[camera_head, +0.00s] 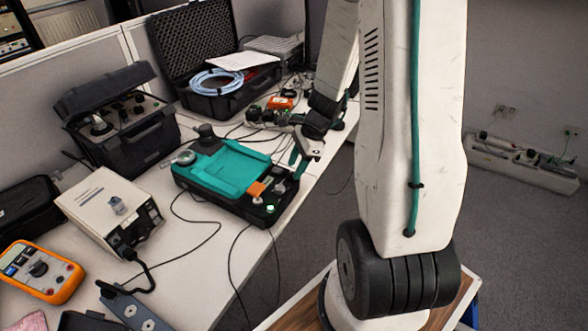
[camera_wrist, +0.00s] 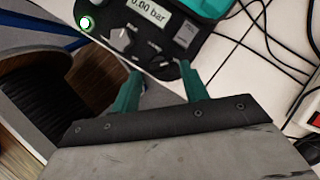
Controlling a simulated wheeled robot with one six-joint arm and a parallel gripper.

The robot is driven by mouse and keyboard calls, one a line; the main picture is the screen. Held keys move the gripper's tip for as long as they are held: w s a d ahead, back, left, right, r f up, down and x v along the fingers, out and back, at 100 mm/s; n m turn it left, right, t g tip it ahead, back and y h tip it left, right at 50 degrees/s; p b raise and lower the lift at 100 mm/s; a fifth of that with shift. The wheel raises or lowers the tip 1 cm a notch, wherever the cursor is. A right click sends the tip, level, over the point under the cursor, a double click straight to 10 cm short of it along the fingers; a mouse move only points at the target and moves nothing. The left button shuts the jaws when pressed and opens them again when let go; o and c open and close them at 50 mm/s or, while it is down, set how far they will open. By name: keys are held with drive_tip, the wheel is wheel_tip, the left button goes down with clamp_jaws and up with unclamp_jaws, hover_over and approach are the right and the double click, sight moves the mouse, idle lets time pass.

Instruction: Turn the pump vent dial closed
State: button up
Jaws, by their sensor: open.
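The pump is a teal and black case (camera_head: 225,170) on the bench in the head view. Its black control panel shows in the wrist view, with a display (camera_wrist: 150,11) reading 0.00 bar. A small grey knob (camera_wrist: 122,38), which looks like the vent dial, sits below the display; its label is too blurred to read. My gripper (camera_head: 301,158) is at the panel's right end in the head view.
A green-lit button (camera_wrist: 85,23) and a grey switch (camera_wrist: 185,36) flank the knob. Beige instrument (camera_head: 105,205), orange multimeter (camera_head: 38,270) and open black case (camera_head: 215,60) stand on the bench. Black cables (camera_head: 238,265) hang over its front edge.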

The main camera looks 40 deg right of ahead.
drive_tip(key=shift+x, duration=1)
clamp_jaws()
